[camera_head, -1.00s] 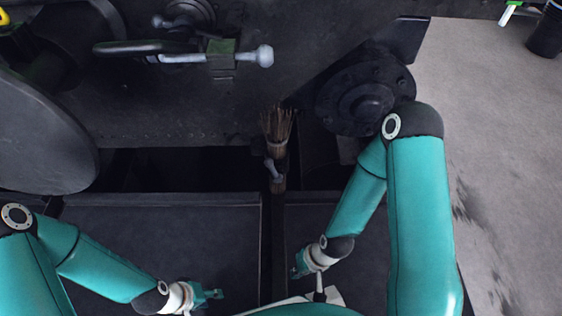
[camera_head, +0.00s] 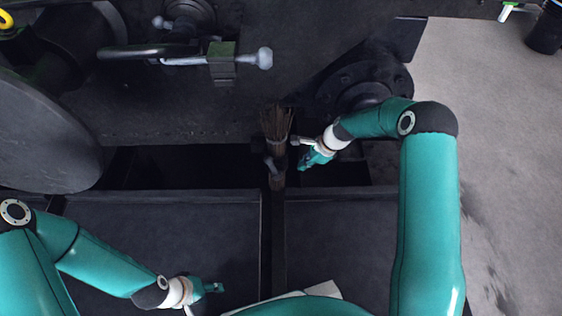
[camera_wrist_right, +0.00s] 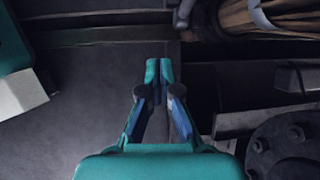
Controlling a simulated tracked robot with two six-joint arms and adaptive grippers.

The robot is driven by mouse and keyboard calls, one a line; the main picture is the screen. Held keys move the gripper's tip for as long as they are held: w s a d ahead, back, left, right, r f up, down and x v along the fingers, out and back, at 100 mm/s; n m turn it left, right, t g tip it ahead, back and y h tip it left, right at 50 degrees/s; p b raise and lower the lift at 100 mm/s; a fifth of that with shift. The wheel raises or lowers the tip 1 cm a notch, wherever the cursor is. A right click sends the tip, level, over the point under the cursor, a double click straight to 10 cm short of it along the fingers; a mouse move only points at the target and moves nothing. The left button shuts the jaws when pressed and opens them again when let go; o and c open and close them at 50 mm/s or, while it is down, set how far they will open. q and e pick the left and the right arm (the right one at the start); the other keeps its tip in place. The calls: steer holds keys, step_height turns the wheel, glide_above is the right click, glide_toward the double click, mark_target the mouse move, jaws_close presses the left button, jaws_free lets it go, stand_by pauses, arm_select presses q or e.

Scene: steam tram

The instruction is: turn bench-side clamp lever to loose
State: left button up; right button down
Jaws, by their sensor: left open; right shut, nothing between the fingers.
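A small grey lever (camera_head: 273,167) sits at the bundle of bristles on a wooden stick (camera_head: 277,128), in the middle of the head view. I cannot tell for sure that it is the bench-side clamp lever. A grey metal piece (camera_wrist_right: 183,14) beside the bundle shows at the top of the right wrist view. My right gripper (camera_head: 304,165) is just right of the small lever, apart from it. Its fingertips (camera_wrist_right: 160,67) are together and empty. My left gripper (camera_head: 218,287) is open and empty, low over the dark panel at the lower left.
A dark round flange (camera_head: 352,82) stands close behind my right forearm. A grey-handled screw fitting (camera_head: 222,62) is at the upper left, and a large dark disc (camera_head: 40,140) is at the left. Flat dark panels (camera_head: 150,235) lie in front. Pale floor (camera_head: 495,150) is clear at the right.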

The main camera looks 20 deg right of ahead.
step_height(320, 180, up, 2)
steer(key=w+d+m, duration=0.2)
steer(key=b, duration=0.4)
glide_toward(275, 168)
step_height(275, 168, down, 5)
steer(key=d, duration=0.2)
steer(key=a, duration=0.2)
steer(key=w+a+b, duration=0.1)
steer(key=shift+a+f, duration=0.15)
steer(key=shift+f, duration=0.2)
steer(key=shift+w+a, duration=0.2)
steer(key=shift+a, duration=0.2)
